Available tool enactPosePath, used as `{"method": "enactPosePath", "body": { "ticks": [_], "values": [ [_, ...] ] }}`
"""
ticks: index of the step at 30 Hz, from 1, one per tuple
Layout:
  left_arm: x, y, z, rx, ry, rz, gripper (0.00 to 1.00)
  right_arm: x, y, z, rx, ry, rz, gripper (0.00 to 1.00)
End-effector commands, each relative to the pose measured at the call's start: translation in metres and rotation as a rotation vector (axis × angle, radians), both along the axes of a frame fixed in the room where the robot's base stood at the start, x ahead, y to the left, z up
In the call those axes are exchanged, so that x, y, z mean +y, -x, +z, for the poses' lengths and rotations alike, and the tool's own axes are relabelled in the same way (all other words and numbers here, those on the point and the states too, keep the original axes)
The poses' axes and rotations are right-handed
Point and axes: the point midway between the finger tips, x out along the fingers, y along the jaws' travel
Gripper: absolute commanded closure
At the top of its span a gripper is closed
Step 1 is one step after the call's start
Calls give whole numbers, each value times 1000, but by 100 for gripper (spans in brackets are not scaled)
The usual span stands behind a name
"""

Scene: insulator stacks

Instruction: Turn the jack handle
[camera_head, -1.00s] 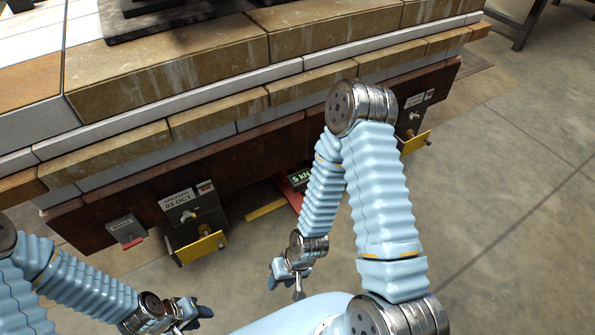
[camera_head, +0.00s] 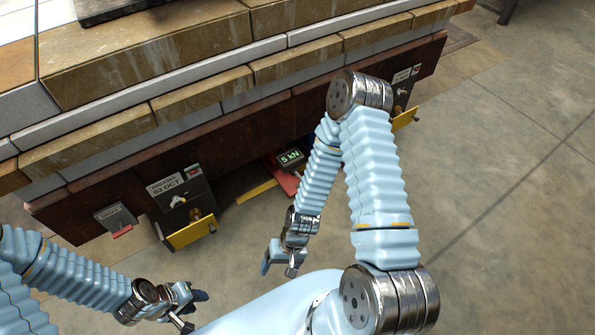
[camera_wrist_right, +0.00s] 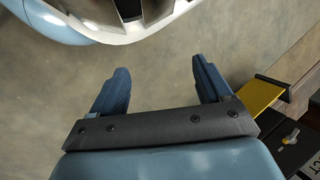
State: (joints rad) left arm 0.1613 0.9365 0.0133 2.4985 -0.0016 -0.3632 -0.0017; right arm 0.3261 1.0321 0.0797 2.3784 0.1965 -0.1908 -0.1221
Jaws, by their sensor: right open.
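A dark jack box (camera_head: 178,198) with a "GREASED 03 OCT" label sits under the stone plinth, left of centre in the head view. It has a light knob and a yellow plate (camera_head: 190,232) with a brass knob (camera_head: 210,224) at its lower front. Which part is the jack handle I cannot tell for sure. My right gripper (camera_head: 277,258) is open and empty, to the right of the box and apart from it. In the right wrist view, its fingers (camera_wrist_right: 161,85) are spread, with the yellow plate (camera_wrist_right: 262,98) beyond them at the right. My left gripper (camera_head: 193,305) hangs below the box; its fingers are unclear.
A red piece with a "5 kN" display (camera_head: 290,157) and a yellow bar (camera_head: 256,191) lie under the plinth (camera_head: 150,83). A small grey box (camera_head: 116,218) is at the left. Another yellow-plated unit (camera_head: 404,118) is at the right. The concrete floor (camera_head: 490,200) is clear.

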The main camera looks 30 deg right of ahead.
Motion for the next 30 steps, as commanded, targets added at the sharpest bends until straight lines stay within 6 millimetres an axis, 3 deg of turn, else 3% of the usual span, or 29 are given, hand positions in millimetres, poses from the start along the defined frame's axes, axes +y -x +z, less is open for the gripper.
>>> {"method": "enactPosePath", "body": {
  "ticks": [1,4,6,8,9,11,12,15,19,21,24,30],
  "values": [
    [1,0,-12,0,-1,2,62,0,4,-30,106,-61,-103,14],
    [3,-1,-26,-1,-3,5,62,14,-7,-65,299,-298,-353,13],
    [4,-2,-34,-2,-5,7,62,19,-37,-78,364,-533,-569,13],
    [5,-2,-41,-2,-6,10,62,6,-77,-87,349,-749,-775,13],
    [6,-3,-46,-2,-7,11,62,-14,-105,-92,305,-890,-920,13],
    [7,-3,-52,-3,-8,12,62,-61,-142,-101,189,-1075,-1135,13],
    [7,-3,-55,-3,-8,14,62,-99,-160,-108,91,-1175,-1270,13],
    [8,-3,-59,-4,-10,15,62,-181,-175,-121,-137,-1313,-1515,13],
    [9,-4,-62,-3,-10,16,62,-243,-171,-131,-323,-1371,-1684,13],
    [9,-4,-62,-4,-11,16,62,-258,-170,-133,-369,-1379,-1719,13],
    [9,-4,-63,-3,-10,16,62,-262,-176,-134,-384,-1382,-1731,13],
    [8,-3,-71,-2,-9,15,62,-257,-214,-135,-381,-1382,-1726,13]
  ]
}}
